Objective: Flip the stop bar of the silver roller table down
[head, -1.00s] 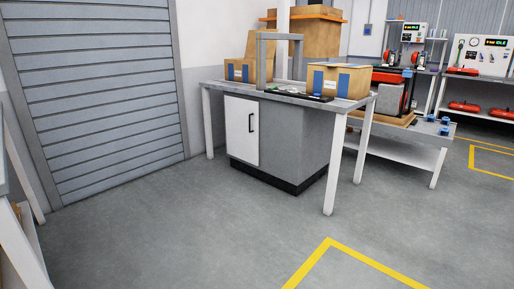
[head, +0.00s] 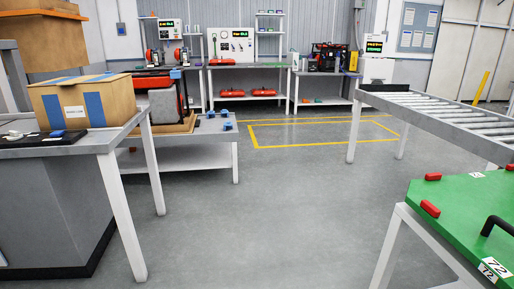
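A silver roller table (head: 440,112) with light rollers and white legs stands at the right in the head view. A dark upright plate (head: 377,96) stands at its far left end; it may be the stop bar, but I cannot tell for certain. The table's right part runs out of the picture. Neither of my grippers shows in the head view.
A green-topped table (head: 462,222) with red blocks and a black handle is at the near right. A grey workbench (head: 60,150) with a cardboard box (head: 85,102) is at the left. Open floor (head: 275,205) lies between them, with a yellow-marked area behind.

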